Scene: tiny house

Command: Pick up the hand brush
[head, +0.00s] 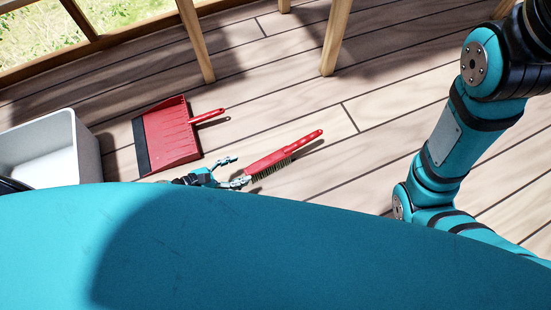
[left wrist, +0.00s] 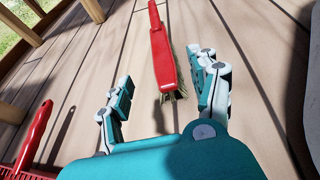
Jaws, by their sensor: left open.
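The hand brush (head: 284,155) is red with brownish bristles and lies on the wooden floor in the middle of the head view. In the left wrist view the hand brush (left wrist: 162,55) points away from me, with its bristle end nearest and between the lines of the two fingers. My left gripper (head: 236,170) is open and empty close to the bristle end, partly hidden behind my teal body. Its two fingers also show spread in the left wrist view (left wrist: 160,92). My right arm shows at the right of the head view, but its gripper is not visible.
A red dustpan (head: 172,135) lies left of the brush; its handle (left wrist: 36,138) shows at the left wrist view's lower left. A white-grey bin (head: 62,150) stands further left. Wooden legs (head: 336,38) rise at the back. The floor right of the brush is clear.

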